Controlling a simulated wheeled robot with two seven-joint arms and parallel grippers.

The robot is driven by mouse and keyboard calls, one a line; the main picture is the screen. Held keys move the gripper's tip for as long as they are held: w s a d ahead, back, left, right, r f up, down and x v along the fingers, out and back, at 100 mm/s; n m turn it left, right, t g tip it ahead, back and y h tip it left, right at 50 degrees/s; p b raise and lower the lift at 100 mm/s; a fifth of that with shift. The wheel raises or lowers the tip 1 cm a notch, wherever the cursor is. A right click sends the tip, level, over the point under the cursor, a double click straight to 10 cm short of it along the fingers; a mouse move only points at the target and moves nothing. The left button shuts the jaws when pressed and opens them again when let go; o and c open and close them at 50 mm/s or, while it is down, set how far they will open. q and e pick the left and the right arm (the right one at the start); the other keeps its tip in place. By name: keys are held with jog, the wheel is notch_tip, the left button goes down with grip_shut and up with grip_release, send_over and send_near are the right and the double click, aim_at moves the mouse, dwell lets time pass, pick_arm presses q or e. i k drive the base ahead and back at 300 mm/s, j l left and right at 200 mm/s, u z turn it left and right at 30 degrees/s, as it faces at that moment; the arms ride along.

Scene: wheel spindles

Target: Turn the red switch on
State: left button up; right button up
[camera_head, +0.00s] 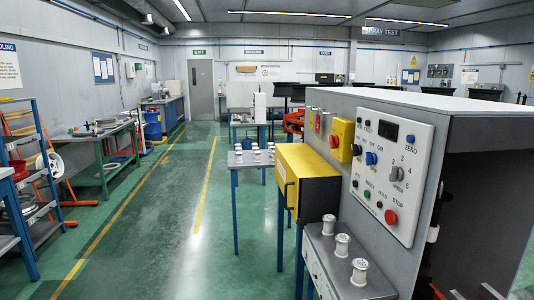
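A grey machine cabinet (483,118) stands at the right, with a light control panel (424,140) facing left. A round red button (390,217) sits low on the panel by the word STOP. A small red part (334,141) shows beside a yellow box (343,140) left of the panel, and another narrow red part (318,122) shows farther left. They are too small to tell which is a switch or how it is set. A blue knob (371,158) and a grey knob (397,173) are also on the panel. Neither gripper is in view.
A yellow box (308,180) juts out left of the cabinet. A grey ledge (318,242) below the panel bears white spindles (342,245). A small table (240,159) with several spindles stands behind. Shelves and a workbench (100,135) line the left. The green floor between is clear.

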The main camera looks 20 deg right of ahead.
aim_at(334, 141)
jog(key=i+j, duration=0.1)
jog(key=i, duration=0.5)
jog(key=i+z, duration=0.1)
jog(key=i, duration=0.5)
